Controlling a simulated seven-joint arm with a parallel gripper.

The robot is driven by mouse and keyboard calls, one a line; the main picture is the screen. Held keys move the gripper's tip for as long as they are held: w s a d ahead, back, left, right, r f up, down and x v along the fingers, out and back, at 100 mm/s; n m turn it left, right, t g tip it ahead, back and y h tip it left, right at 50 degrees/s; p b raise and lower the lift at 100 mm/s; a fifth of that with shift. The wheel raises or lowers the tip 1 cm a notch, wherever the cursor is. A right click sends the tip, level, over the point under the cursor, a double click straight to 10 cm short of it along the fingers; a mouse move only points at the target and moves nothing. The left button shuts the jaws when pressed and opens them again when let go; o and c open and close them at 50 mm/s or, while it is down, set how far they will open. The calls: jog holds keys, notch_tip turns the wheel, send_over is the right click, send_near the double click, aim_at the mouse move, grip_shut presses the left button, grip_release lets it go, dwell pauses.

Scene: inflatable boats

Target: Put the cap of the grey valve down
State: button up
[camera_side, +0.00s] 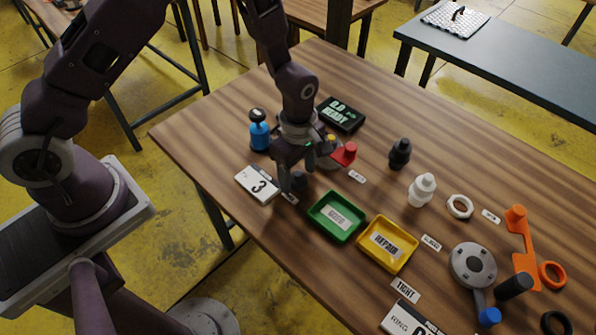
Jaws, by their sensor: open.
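My gripper (292,180) points down over the left part of the wooden table, low near the tabletop, with its jaws apart. A small dark grey piece (299,181), which looks like a cap, sits at the fingertips, close to the table; whether it touches a finger is unclear. A dark grey valve-like piece (400,153) stands upright right of my gripper. A round light grey part (328,161) with a red piece (345,153) beside it is partly hidden behind my gripper. I cannot tell which of these is the grey valve.
A green tray (317,226) and a yellow REPAIR tray (371,253) lie in front. A card marked 3 (251,187) and a blue bottle (259,136) are left. A display (341,121) stands behind. White, orange and grey parts fill the right.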

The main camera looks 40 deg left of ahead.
jog(key=shift+r, duration=0.15)
notch_tip(320, 180, up, 11)
notch_tip(320, 180, up, 14)
jog(key=m+t, duration=0.2)
jog(key=m, duration=0.5)
send_over(299, 173)
jog(key=s+a, duration=0.4)
jog(key=s, duration=0.2)
jog(key=s+a+r+m+t, duration=0.1)
jog(key=s+a+r+m, duration=0.1)
jog(key=s+m, duration=0.3)
jog(key=s+a+r+m+t, duration=0.2)
jog(key=s+r+m, duration=0.2)
jog(key=s, duration=0.5)
jog(key=shift+s+a+r+m+t, duration=0.2)
jog(key=shift+s+m+t, duration=0.1)
jog(key=shift+m, duration=0.7)
